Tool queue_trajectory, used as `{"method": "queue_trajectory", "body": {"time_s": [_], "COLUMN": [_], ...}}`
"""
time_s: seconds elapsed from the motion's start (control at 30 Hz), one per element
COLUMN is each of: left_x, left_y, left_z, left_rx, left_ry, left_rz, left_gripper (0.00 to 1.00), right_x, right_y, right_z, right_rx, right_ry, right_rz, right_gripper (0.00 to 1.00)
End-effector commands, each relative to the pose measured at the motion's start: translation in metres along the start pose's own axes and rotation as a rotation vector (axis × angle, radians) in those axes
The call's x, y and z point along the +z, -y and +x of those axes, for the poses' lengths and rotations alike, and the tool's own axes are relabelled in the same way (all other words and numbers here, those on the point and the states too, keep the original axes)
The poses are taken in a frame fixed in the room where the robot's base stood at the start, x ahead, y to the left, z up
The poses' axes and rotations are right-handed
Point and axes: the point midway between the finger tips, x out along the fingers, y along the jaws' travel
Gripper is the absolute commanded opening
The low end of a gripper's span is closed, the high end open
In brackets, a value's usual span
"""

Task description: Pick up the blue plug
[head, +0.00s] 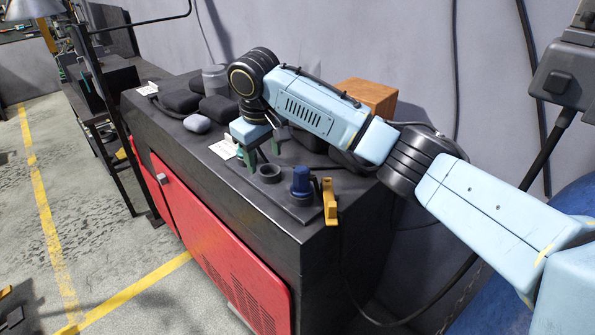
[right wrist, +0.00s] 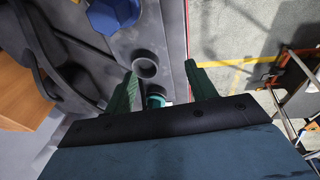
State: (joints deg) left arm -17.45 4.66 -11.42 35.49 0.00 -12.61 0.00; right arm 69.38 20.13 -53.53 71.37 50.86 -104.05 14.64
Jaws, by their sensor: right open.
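The blue plug (head: 301,182) stands upright on a dark board on top of the cabinet, near its right front corner. In the right wrist view the plug (right wrist: 113,14) is at the top, cut by the frame edge, left of the fingers. My right gripper (head: 263,158) is open above the board, left of the plug and apart from it. Its green fingers also show in the right wrist view (right wrist: 161,70). A dark round socket (head: 270,172) lies between gripper and plug; it also shows in the wrist view (right wrist: 146,63). My left gripper is not in view.
A yellow clamp-like piece (head: 329,203) stands just right of the plug. A small teal cylinder (right wrist: 155,101) shows between the fingers, partly hidden. Black cases (head: 180,98), a grey rounded object (head: 197,123) and a brown box (head: 367,97) stand farther back.

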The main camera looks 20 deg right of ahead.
Motion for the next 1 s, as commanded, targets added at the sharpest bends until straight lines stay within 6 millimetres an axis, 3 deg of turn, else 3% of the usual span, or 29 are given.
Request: {"method": "queue_trajectory", "body": {"time_s": [0.03,0.1,0.2,0.3,0.7,1.0], "left_x": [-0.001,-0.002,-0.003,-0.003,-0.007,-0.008], "left_y": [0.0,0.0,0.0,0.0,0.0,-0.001], "left_z": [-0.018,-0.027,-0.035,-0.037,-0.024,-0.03], "left_rx": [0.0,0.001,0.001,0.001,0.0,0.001], "left_ry": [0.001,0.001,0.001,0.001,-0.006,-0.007], "left_rz": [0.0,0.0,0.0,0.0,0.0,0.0], "left_gripper": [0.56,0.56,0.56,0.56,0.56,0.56], "right_x": [0.013,0.03,0.048,0.058,0.07,0.074], "right_y": [-0.023,-0.042,-0.058,-0.065,-0.057,-0.056], "right_z": [-0.03,-0.054,-0.077,-0.084,-0.018,0.004], "right_rx": [-0.027,-0.064,-0.103,-0.121,-0.128,-0.126], "right_ry": [0.032,0.074,0.117,0.138,0.145,0.146], "right_rz": [0.044,0.088,0.124,0.14,0.143,0.143], "right_gripper": [0.56,0.56,0.56,0.56,0.56,0.56]}}
